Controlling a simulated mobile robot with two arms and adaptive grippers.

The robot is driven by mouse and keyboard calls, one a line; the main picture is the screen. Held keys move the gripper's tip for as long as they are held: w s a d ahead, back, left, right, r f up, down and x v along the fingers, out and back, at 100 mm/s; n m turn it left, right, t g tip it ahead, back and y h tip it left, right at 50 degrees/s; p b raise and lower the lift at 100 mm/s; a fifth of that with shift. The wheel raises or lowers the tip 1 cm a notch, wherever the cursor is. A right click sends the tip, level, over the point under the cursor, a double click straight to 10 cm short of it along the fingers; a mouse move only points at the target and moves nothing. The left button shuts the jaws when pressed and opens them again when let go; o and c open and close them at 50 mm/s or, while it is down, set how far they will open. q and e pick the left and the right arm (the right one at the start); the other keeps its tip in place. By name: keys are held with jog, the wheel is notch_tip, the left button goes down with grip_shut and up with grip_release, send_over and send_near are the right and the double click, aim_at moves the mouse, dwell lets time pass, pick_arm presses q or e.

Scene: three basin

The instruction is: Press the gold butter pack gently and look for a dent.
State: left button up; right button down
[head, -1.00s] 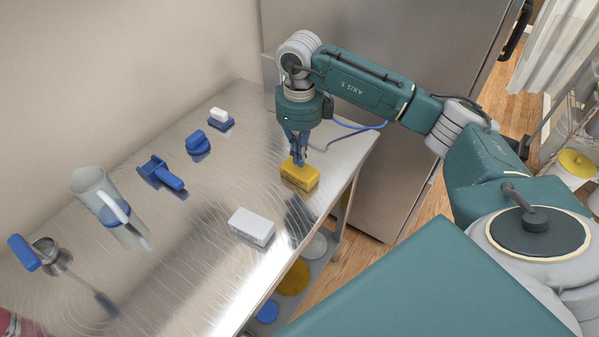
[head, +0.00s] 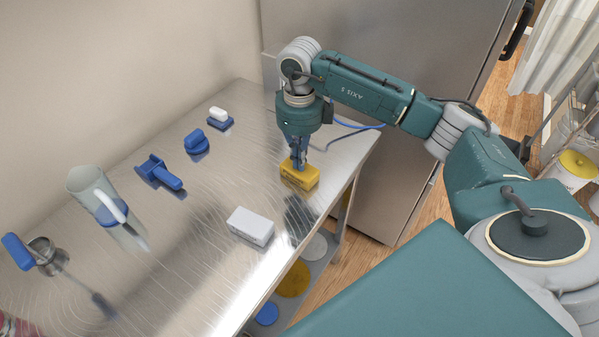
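The gold butter pack (head: 301,178) lies on the metal table near its right edge in the head view. My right gripper (head: 299,166) points straight down at it, with the fingertips at the pack's top face and seemingly touching it. The fingers look close together, and I cannot make out a gap between them. The tips cover part of the pack's top. No dent can be made out at this size. My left gripper is out of view.
A white pack (head: 251,226) lies in front of the gold one. A clear jug (head: 93,192), a blue-handled metal pot (head: 45,252), a blue scoop (head: 160,172) and other small blue items stand to the left. A steel cabinet (head: 400,120) rises behind.

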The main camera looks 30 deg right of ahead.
jog(key=shift+f, duration=0.1)
dwell(0.5)
jog(key=shift+r+p, duration=2.15)
jog(key=shift+r, duration=1.4)
